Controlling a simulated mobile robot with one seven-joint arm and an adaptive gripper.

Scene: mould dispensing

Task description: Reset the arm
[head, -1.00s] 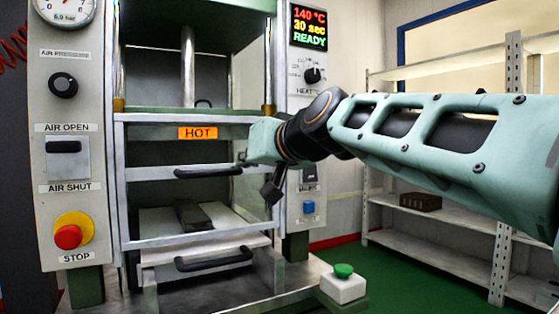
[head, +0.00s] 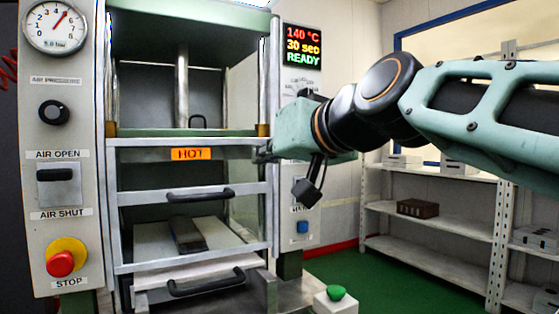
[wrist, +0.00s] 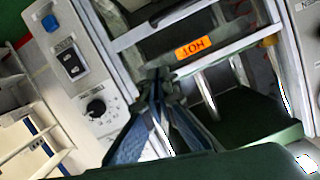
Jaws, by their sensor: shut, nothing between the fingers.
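My gripper (head: 262,154) is shut and empty. In the head view it points left in front of the right post of the press, level with the orange HOT label (head: 191,154). In the wrist view the blue-grey fingers of my gripper (wrist: 158,76) meet near the middle, with the HOT label (wrist: 193,47) just beyond, upside down. My arm reaches in from the right edge of the head view. I cannot tell whether the fingertips touch the press frame.
The press guard has a black handle (head: 200,195); a lower black handle (head: 206,282) sits below. A dark block (head: 188,235) lies inside. Left are the STOP button (head: 61,263) and air switch (head: 58,174). A green button (head: 336,292) stands front right, shelves (head: 440,240) behind.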

